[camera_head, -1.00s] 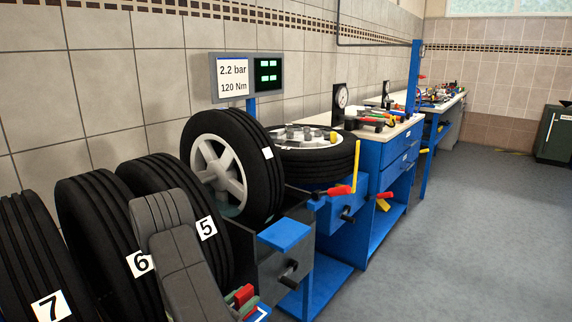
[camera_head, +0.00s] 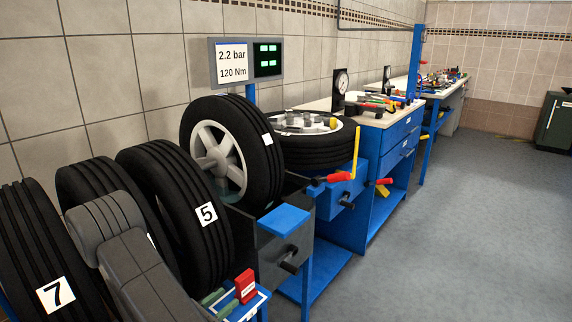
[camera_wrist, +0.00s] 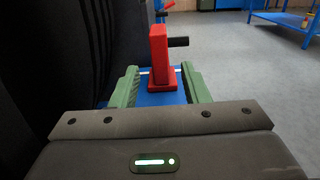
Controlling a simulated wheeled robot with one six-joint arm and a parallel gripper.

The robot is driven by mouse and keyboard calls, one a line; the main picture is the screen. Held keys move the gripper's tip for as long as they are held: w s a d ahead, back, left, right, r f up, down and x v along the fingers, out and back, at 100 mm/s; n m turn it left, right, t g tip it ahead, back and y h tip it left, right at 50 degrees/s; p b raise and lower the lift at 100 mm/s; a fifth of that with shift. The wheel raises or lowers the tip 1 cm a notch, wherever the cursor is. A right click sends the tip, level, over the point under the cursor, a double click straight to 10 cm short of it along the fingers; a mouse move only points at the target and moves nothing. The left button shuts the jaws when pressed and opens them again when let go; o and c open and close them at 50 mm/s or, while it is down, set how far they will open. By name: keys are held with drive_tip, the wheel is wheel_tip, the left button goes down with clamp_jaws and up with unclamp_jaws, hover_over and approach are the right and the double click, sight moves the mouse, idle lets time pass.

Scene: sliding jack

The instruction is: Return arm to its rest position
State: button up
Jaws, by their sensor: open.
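My gripper (camera_wrist: 163,82) is open in the wrist view, with one green finger on each side. A red upright block (camera_wrist: 159,50) with a black peg pointing right stands beyond the gripper body, between the lines of the fingers. Blue surface shows between block and fingers, so they look apart. In the head view the red block (camera_head: 245,286) stands at the bottom on a white-edged blue tray (camera_head: 252,308), with the green fingers just left of it. My grey arm crosses the lower left. I cannot tell whether the red block belongs to a jack.
Tire 7 (camera_head: 50,262) and tire 5 (camera_head: 178,212) stand close beside my arm. A wheel (camera_head: 265,165) stands behind them, near a blue and dark bench unit (camera_head: 290,222). A blue workbench (camera_head: 380,155) runs along the wall. The floor at right is clear.

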sight(249, 279)
drive_tip(key=x, duration=1)
drive_tip(key=shift+w+d+b, duration=0.1)
drive_tip(key=shift+b, duration=0.3)
wheel_tip(249, 279, up, 28)
drive_tip(key=p, duration=0.7)
drive_tip(key=w+d+n+t+y+p, duration=0.1)
drive_tip(key=w+d+n+y+p, duration=0.1)
drive_tip(key=w+d+p, duration=0.3)
drive_tip(key=shift+w+r+t+y+p, duration=0.3)
drive_tip(key=shift+w+r+p, duration=0.15)
drive_tip(key=shift+w+p, duration=0.05)
